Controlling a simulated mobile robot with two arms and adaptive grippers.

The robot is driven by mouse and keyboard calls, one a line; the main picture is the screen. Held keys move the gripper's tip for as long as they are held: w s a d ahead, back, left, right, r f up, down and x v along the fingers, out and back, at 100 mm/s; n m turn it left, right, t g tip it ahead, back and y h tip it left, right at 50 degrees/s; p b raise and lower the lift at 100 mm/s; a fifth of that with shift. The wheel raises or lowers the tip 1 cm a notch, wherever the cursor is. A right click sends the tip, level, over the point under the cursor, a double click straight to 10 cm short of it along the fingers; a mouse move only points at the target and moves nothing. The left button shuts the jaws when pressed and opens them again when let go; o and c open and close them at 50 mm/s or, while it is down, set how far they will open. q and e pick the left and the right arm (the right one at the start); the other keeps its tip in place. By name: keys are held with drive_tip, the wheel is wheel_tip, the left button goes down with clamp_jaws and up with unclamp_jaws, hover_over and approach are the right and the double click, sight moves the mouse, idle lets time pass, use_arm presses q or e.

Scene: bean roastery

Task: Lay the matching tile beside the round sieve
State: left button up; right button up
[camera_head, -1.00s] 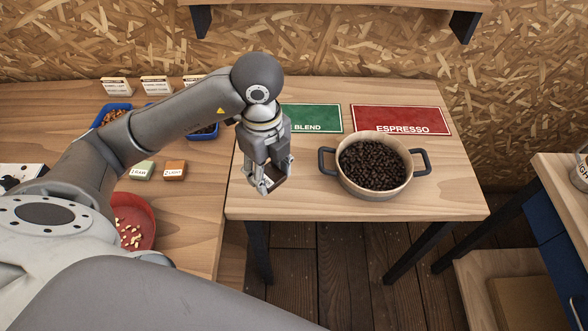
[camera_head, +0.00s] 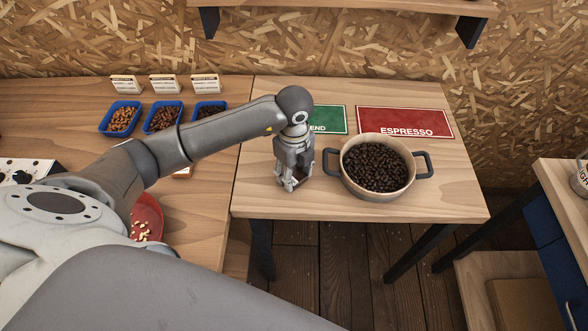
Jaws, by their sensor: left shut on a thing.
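The round sieve (camera_head: 345,180) stands on the right-hand table, full of very dark beans (camera_head: 375,165), with a dark handle on each side. My left gripper (camera_head: 290,186) points down close to the table top, just left of the sieve's left handle and apart from it. It is shut on a small dark tile, now mostly hidden by the fingers; its marking cannot be read. Another tile, orange-brown (camera_head: 183,173), shows only as a sliver under my left arm on the left table. My right gripper is not in view.
Three blue trays (camera_head: 104,126) of beans from light to dark stand on the left table with label cards (camera_head: 165,84) behind. A red bowl (camera_head: 156,208) sits nearer. Green (camera_head: 328,119) and red ESPRESSO (camera_head: 404,122) mats lie behind the sieve. The table front is clear.

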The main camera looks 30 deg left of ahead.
sight(294, 175)
use_arm(q)
drive_tip(key=shift+f, duration=0.2)
drive_tip(key=o, duration=1)
drive_tip(key=shift+r, duration=0.1)
drive_tip(key=shift+r, duration=0.55)
wheel_tip(294, 175, up, 11)
drive_tip(key=shift+r+b, duration=0.1)
drive_tip(key=shift+b, duration=0.65)
